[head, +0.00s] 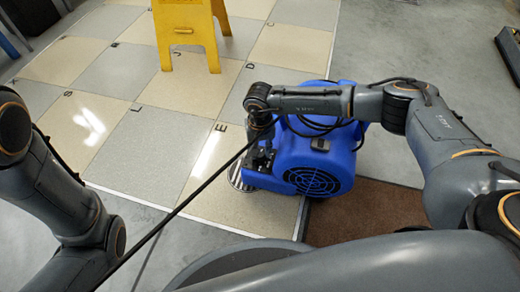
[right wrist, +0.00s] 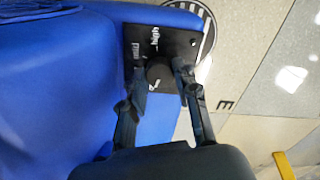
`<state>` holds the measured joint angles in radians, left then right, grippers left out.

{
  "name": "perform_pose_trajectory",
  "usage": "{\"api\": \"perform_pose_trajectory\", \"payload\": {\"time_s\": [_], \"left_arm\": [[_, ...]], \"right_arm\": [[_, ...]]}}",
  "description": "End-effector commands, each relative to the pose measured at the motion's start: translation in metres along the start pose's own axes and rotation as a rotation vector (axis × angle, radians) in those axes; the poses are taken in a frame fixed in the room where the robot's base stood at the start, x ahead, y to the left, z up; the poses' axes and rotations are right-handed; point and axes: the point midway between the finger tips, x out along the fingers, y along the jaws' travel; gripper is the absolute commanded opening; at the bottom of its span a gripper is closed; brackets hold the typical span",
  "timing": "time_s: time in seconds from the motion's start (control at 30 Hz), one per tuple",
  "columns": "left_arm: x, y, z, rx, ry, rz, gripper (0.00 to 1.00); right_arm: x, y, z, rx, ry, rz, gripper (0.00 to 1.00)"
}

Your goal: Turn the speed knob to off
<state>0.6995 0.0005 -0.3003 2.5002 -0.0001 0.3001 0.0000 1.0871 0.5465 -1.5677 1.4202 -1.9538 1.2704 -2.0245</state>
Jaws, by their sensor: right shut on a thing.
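A blue blower (head: 318,160) stands on the floor near the middle of the head view. The dark round speed knob (right wrist: 157,72) sits on this panel. My right gripper (head: 262,158) is at the panel; in the wrist view its two fingers (right wrist: 162,76) are on either side of the knob and shut on it. The knob's pointer is not clear. My left arm shows at the left, but its gripper is out of view.
A yellow stand (head: 190,32) is on the tiled floor (head: 150,140) behind the blower. A black cable loops over the blower, and a dark line crosses toward the lower left. A brown mat (head: 360,212) lies to the right. Open tiles are left of the blower.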

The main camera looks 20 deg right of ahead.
Motion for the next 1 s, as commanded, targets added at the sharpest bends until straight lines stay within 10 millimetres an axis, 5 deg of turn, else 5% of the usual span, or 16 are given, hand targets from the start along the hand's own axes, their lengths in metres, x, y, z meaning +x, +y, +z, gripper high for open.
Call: {"api": "perform_pose_trajectory", "payload": {"time_s": [0.03, 0.07, 0.17, 0.57, 1.0], "left_arm": [[0.000, 0.000, 0.000, 0.000, 0.000, 0.000, 0.53], [0.000, 0.000, 0.000, 0.000, 0.000, 0.000, 0.53], [0.000, 0.000, 0.000, 0.000, 0.000, 0.000, 0.53], [0.000, -0.001, 0.001, 0.000, -0.002, -0.003, 0.53], [0.000, 0.000, 0.000, 0.000, 0.000, -0.001, 0.53]], "right_arm": [[0.001, 0.001, 0.000, 0.000, 0.001, 0.002, 0.00], [0.001, 0.001, 0.000, 0.000, 0.001, 0.002, 0.36], [0.001, 0.001, 0.000, 0.001, 0.000, 0.002, 0.53], [-0.009, 0.000, -0.001, 0.000, 0.002, -0.001, 0.53], [-0.094, 0.000, -0.001, 0.000, 0.003, -0.001, 0.53]]}}
